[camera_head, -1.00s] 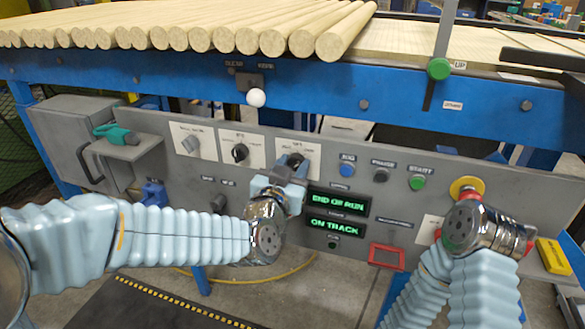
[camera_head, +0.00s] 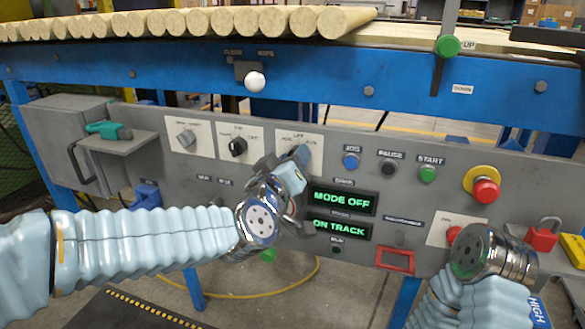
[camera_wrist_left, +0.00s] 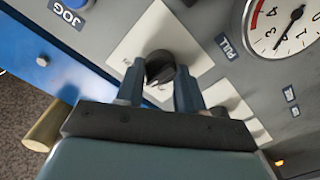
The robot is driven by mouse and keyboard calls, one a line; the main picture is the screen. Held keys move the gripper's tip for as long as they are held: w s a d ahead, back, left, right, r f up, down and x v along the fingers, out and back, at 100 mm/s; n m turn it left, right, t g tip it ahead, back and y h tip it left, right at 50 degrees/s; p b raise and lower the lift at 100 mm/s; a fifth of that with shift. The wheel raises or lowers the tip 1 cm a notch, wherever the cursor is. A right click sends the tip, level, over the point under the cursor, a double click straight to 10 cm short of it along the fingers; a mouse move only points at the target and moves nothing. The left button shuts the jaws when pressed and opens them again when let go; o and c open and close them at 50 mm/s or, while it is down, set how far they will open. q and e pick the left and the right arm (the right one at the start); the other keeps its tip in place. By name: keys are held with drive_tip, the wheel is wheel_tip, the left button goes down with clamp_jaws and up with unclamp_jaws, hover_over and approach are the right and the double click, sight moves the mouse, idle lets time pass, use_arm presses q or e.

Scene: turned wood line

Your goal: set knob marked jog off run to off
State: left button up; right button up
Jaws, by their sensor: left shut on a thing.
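The black jog-off-run knob (camera_wrist_left: 160,68) shows in the left wrist view on its white plate, between the two blue fingers of my left gripper (camera_wrist_left: 158,88). The fingers are closed on its sides. In the head view my left gripper (camera_head: 298,160) covers the knob, and the white plate (camera_head: 285,138) with small OFF lettering at its top shows around it. The upper green display (camera_head: 342,200) reads MODE OFF. My right gripper (camera_head: 488,252) is at the lower right of the panel, seen from behind, with its fingers hidden.
Jog (camera_head: 351,160), pause (camera_head: 389,168) and start (camera_head: 428,174) buttons sit right of the knob. A red stop button (camera_head: 485,190) on yellow is farther right. Another black knob (camera_head: 238,147) is to the left. The lower display (camera_head: 340,230) reads ON TRACK.

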use_arm(q)
drive_tip(key=shift+n, duration=0.5)
drive_tip(key=o, duration=1)
drive_tip(key=shift+o, duration=0.2)
drive_tip(key=v, duration=1.4)
drive_tip(key=shift+p, duration=0.35)
